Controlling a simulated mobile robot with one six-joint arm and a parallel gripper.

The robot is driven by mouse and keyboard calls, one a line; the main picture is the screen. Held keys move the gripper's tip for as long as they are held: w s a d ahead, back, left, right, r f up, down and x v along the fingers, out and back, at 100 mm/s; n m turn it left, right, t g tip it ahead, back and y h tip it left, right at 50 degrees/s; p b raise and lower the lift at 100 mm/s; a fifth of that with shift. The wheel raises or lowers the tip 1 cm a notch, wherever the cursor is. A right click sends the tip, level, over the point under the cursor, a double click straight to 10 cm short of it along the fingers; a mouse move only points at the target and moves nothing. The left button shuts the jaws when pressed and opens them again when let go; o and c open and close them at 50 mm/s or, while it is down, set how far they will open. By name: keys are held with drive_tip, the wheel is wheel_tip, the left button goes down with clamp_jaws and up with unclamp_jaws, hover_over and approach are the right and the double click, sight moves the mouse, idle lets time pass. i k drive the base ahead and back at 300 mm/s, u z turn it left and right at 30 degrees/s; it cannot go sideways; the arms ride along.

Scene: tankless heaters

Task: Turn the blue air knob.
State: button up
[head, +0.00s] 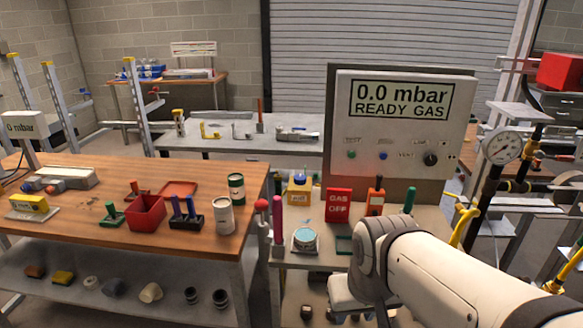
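A small blue round control (383,156) shows on the front of the grey panel (400,112), between a green one (351,155) and a black knob (431,159). Its label is too small to read. A yellow unit (299,188) with a dark bluish top stands on the small bench below and left of the panel; I cannot tell which of the two blue parts is the air knob. My white arm reaches in from the lower right and bends down in front of the small bench. My gripper's fingers cannot be made out, and nothing touches the panel.
The panel display reads 0.0 mbar, READY GAS. A red GAS OFF block (339,205), an orange tool (376,196) and a round tin (305,240) stand on the small bench. A round gauge (502,148) and pipes are at right. A cluttered wooden bench (75,222) is at left.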

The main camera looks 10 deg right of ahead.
sight(299, 180)
drive_tip(key=u, duration=0.05)
drive_tip(key=i, duration=1)
drive_tip(key=z, duration=0.05)
